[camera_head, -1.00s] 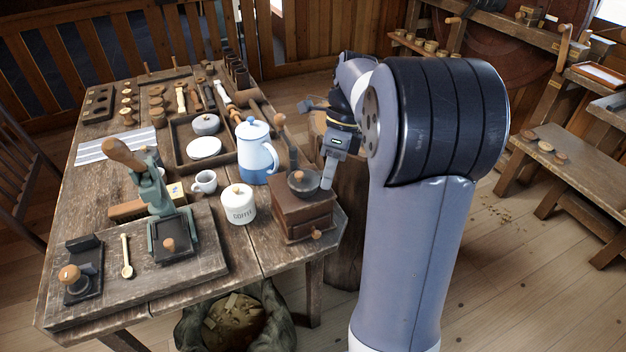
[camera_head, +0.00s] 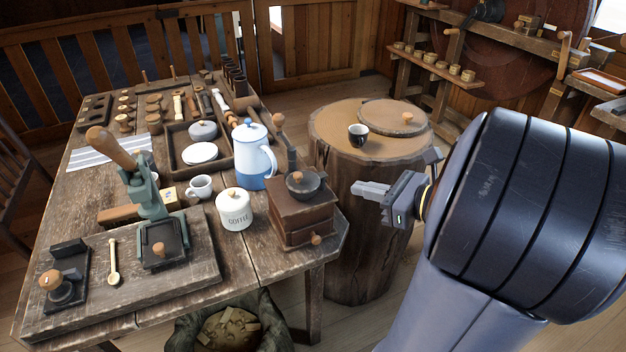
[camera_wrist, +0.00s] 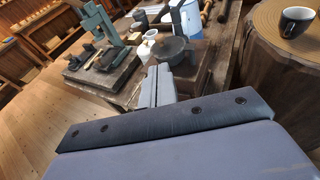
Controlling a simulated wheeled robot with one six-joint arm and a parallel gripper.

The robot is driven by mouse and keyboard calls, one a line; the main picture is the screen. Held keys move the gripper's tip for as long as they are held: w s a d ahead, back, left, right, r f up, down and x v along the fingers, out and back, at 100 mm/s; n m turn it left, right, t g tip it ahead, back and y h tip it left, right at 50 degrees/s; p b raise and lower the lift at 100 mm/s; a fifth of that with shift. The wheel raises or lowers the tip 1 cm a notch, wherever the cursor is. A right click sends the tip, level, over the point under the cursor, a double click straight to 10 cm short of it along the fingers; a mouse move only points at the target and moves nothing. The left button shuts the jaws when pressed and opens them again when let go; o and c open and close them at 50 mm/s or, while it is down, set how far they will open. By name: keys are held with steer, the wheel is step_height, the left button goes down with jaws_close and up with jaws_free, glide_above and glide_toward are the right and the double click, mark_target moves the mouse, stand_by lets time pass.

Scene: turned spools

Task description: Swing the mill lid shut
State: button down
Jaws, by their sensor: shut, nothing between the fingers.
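The mill is a brown wooden box (camera_head: 301,217) at the right corner of the table. A dark round hopper top (camera_head: 303,185) with a small wooden knob sits on it and looks covered by its lid; I see no clear gap at its rim. A dark upright piece and a wood-knobbed handle (camera_head: 278,121) rise behind it. My gripper (camera_head: 356,188) is shut and empty, to the right of the mill and apart from it. In the wrist view the dark mill top (camera_wrist: 172,49) shows beyond my shut fingertips (camera_wrist: 162,72).
A blue-and-white pot (camera_head: 254,158) and a coffee jar (camera_head: 235,211) stand close left of the mill. Right of it is a tree stump (camera_head: 330,150) with a dark cup (camera_head: 358,134) and a round wooden board (camera_head: 394,116). Free space lies between stump and mill.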

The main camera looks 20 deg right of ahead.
steer(key=b, duration=0.1)
glide_toward(300, 175)
steer(key=x, duration=0.5)
steer(key=shift+f, duration=0.15)
steer(key=shift+w+a+f, duration=0.15)
steer(key=shift+w+a, duration=0.2)
steer(key=shift+w, duration=0.25)
steer(key=shift+w+a, duration=0.1)
steer(key=shift+w+a, duration=0.15)
steer(key=shift+w, duration=0.1)
